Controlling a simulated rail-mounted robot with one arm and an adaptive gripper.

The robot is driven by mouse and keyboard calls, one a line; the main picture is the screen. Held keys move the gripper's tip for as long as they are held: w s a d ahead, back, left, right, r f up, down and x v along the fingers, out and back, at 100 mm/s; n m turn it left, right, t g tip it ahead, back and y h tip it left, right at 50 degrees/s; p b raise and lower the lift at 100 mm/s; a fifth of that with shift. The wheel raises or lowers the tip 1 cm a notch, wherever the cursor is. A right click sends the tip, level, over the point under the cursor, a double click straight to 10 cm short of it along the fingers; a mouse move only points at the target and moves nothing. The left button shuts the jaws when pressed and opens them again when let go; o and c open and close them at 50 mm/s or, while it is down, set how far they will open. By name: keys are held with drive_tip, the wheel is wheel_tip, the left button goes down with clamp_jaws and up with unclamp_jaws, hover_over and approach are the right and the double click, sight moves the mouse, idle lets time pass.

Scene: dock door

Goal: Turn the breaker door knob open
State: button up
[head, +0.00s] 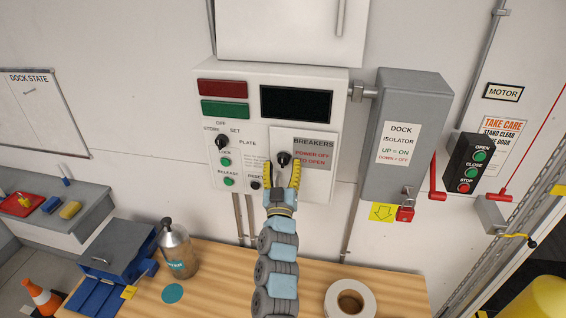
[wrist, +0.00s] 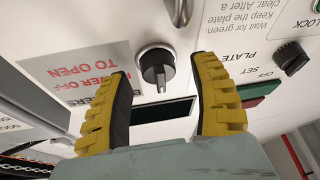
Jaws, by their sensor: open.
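The breaker door (head: 312,146) is a pale panel on the white control box, labelled "BREAKERS" and "POWER OFF TO OPEN". Its black knob (head: 284,158) sits at the door's left side. In the wrist view the knob (wrist: 156,66) is a round dial with a raised grip bar, standing almost upright in that picture. My gripper (head: 283,172) is open, with yellow ridged fingers. In the wrist view the two fingers (wrist: 160,78) lie left and right of the knob, with a gap on each side. The knob appears between or just beyond the fingertips; the exact depth is unclear.
Another black knob (head: 221,142) and green buttons are left of the door. A grey dock isolator box (head: 405,135) with a red padlock (head: 405,214) is to the right.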

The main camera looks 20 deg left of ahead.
drive_tip(key=shift+w+a+r, duration=0.1)
drive_tip(key=shift+w+r, duration=0.2)
drive_tip(key=shift+w, duration=0.15)
drive_tip(key=shift+f, duration=0.1)
clamp_jaws()
